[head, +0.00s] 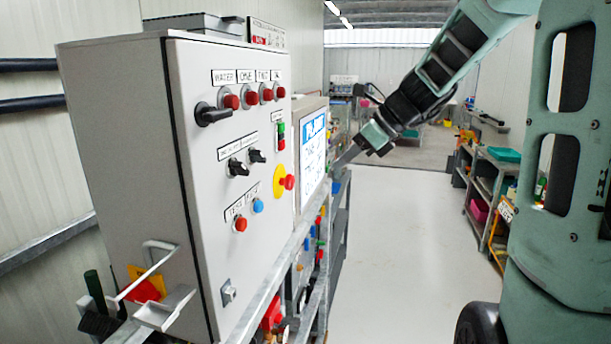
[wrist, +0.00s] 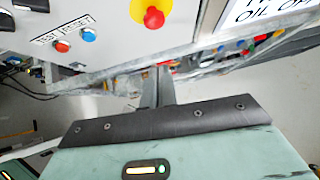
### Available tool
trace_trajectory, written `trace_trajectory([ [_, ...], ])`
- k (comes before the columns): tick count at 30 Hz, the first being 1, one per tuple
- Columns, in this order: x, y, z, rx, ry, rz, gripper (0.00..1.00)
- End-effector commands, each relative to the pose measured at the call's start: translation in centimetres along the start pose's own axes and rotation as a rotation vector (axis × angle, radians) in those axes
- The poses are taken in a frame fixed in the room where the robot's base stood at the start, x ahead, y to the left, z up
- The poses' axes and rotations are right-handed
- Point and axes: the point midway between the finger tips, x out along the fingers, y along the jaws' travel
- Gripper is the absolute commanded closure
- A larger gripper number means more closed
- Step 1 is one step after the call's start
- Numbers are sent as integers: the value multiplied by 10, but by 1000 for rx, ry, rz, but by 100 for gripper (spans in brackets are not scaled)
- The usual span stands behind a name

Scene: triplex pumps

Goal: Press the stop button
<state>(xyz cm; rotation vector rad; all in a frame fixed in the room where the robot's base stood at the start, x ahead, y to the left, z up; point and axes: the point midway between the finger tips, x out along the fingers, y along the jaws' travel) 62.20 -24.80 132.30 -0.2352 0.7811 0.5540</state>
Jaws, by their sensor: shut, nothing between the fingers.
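The grey control cabinet (head: 125,150) stands at the left with its door facing the aisle. On the door, a red mushroom button (head: 288,182) sits on a yellow plate; it also shows at the top of the wrist view (wrist: 153,17). Above it is a green-over-red push-button pair (head: 281,137), whose label I cannot read. My gripper (head: 337,165) is shut and empty, to the right of the door in the head view. In the wrist view its narrow shut fingers (wrist: 158,92) point forward, below the mushroom button and apart from it.
The door also carries several red lamps (head: 267,95), black rotary knobs (head: 210,114), and a small red (head: 240,224) and blue button (head: 257,206). A white screen (head: 313,145) stands right of the door. Pipes and valves (head: 308,258) lie below. The aisle floor (head: 400,250) is clear.

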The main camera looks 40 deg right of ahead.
Motion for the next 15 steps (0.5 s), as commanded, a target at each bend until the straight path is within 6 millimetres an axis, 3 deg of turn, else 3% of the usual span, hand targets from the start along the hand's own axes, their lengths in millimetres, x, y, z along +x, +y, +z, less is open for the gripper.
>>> trace_trajectory([
  [9, 66, 1, 1, 2, 1, 6, 100],
  [15, 87, 1, 20, -1, 0, 3, 100],
])
